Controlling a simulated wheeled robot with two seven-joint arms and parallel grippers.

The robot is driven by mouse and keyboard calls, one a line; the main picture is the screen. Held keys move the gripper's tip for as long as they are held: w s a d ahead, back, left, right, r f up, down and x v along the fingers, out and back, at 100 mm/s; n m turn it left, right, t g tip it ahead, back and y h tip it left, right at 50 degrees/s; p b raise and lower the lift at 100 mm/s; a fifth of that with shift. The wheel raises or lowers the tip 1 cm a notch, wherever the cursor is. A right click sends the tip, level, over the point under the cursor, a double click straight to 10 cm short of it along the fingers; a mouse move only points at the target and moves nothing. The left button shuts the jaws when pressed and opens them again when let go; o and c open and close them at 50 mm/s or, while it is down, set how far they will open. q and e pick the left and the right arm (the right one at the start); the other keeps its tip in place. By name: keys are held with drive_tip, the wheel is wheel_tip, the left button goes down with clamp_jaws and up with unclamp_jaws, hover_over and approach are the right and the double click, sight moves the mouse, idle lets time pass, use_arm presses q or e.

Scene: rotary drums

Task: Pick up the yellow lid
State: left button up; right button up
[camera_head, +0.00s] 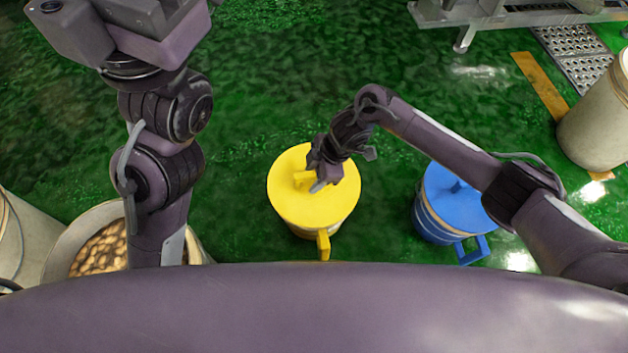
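The yellow lid (310,208) lies on top of a drum in the middle of the head view, with a small raised handle (303,178) on its upper face. My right gripper (312,184) is over the lid's upper part, with its fingertips at the handle. The fingers are small and dark here, and I cannot tell whether they have closed on the handle.
A blue-lidded drum (455,203) stands to the right, below my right forearm. An open drum (70,243) with brown pieces inside stands at lower left. A pale drum (596,128) stands at far right. Green floor lies clear above the yellow lid.

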clamp_jaws()
